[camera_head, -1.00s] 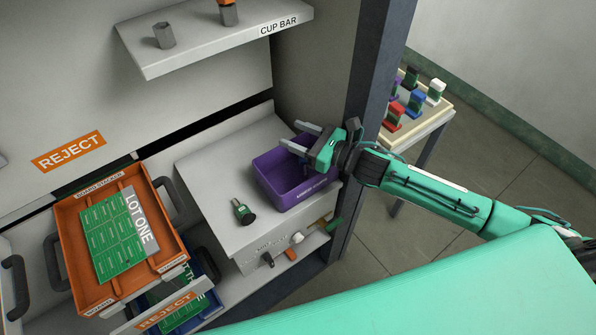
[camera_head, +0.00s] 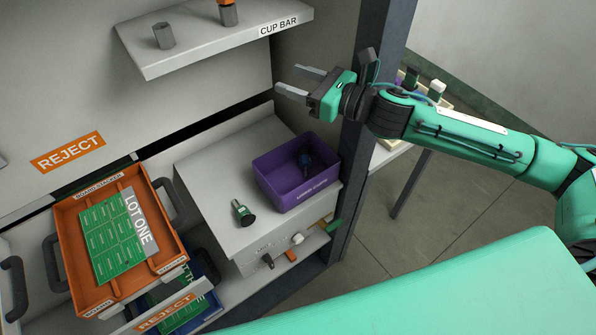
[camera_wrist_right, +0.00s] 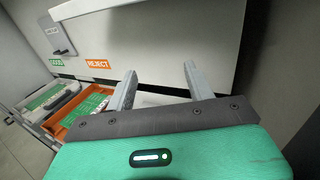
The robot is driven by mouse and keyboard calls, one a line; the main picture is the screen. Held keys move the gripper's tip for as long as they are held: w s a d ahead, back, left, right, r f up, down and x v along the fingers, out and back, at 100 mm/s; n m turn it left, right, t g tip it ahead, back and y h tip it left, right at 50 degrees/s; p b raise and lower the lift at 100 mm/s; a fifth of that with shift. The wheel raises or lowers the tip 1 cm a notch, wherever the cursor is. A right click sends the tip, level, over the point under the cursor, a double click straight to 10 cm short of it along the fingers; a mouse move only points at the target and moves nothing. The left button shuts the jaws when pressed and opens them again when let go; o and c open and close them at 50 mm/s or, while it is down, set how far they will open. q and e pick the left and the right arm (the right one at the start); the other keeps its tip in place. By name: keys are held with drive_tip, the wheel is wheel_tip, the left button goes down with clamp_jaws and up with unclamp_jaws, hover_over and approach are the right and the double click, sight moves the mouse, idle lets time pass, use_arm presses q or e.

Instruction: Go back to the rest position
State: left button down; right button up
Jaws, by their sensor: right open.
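My right gripper (camera_head: 292,81) is open and empty. It is raised in front of the back wall, above the purple bin and below the right end of the cup bar shelf. Its two grey fingers stand apart with nothing between them in the right wrist view (camera_wrist_right: 158,88). The purple bin (camera_head: 283,195) stands on the grey cabinet top, with a small dark blue object (camera_head: 305,160) inside it. My left gripper is not in view.
A green and black piece (camera_head: 243,213) lies on the cabinet top (camera_head: 205,165). An orange tray (camera_head: 75,225) with a green board stands at left. The cup bar shelf (camera_head: 215,45) juts out above. A dark post (camera_head: 372,110) and a side table (camera_head: 392,155) are at right.

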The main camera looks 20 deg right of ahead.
drive_tip(key=shift+r, duration=0.4)
